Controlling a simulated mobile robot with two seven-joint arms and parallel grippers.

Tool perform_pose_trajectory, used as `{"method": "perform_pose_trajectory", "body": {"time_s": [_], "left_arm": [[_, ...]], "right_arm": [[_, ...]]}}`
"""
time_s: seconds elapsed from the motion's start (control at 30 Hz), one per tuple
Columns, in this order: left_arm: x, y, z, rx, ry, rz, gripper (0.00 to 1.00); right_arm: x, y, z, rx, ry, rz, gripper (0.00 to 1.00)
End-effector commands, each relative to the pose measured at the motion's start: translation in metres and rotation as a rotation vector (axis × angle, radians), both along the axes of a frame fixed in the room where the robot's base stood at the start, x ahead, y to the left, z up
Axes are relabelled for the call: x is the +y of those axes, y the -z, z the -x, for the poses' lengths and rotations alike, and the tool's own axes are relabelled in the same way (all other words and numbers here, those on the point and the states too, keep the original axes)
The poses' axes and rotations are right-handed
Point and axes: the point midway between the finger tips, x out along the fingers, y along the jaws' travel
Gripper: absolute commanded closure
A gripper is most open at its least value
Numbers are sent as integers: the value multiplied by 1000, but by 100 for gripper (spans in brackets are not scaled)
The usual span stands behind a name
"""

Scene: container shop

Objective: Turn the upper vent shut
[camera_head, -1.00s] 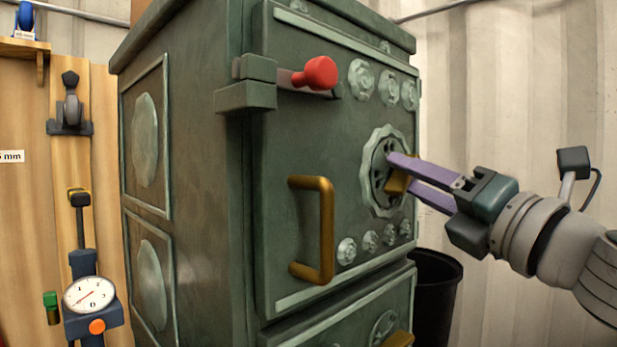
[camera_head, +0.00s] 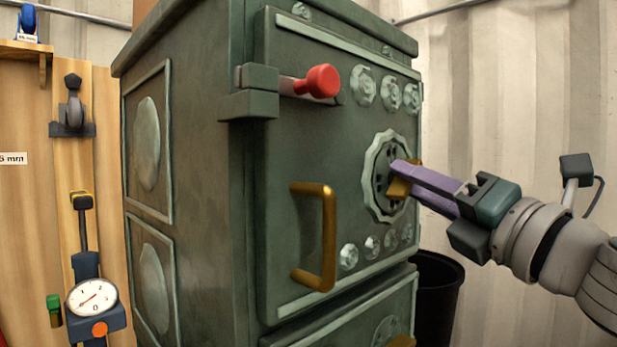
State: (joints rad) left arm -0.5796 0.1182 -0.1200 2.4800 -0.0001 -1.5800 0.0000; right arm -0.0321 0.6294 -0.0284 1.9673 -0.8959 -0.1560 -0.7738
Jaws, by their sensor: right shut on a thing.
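The upper vent (camera_head: 374,178) is a round, scalloped metal disc with dark holes, set in the upper door of a green stove-like cabinet (camera_head: 190,170). A brass tab (camera_head: 398,188) stands out from its middle. My right gripper (camera_head: 402,182) comes in from the right with purple fingers and is shut on the brass tab. The fingers hide part of the vent's right side. A lower vent (camera_head: 385,330) shows partly at the bottom edge, with its own brass tab (camera_head: 401,341). My left gripper is not in view.
A brass door handle (camera_head: 328,240) and a red-knobbed latch (camera_head: 322,81) stick out left of the vent. A black bin (camera_head: 436,300) stands behind the cabinet at right. A dial gauge (camera_head: 92,297) hangs on the wooden board at left.

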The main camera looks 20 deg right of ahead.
Motion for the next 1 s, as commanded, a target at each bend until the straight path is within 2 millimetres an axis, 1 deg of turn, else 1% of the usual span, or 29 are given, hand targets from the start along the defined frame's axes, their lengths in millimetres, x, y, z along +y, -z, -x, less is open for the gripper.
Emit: {"method": "perform_pose_trajectory", "body": {"time_s": [0.03, 0.17, 0.3, 0.5, 0.7, 0.9, 1.0], "left_arm": [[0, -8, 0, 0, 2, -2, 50], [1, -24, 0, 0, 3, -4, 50], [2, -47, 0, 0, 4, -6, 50], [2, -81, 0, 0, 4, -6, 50], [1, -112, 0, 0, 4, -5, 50], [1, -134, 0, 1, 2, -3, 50], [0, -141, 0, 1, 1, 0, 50]], "right_arm": [[0, -3, 0, 10, 2, -20, 100], [0, -6, 0, 39, 3, -86, 100], [0, -9, 0, 80, 3, -186, 100], [1, -10, 1, 147, 3, -349, 100], [1, -10, 1, 207, 3, -494, 100], [1, -9, 1, 253, 2, -607, 100], [1, -8, 1, 269, 2, -648, 100]]}}
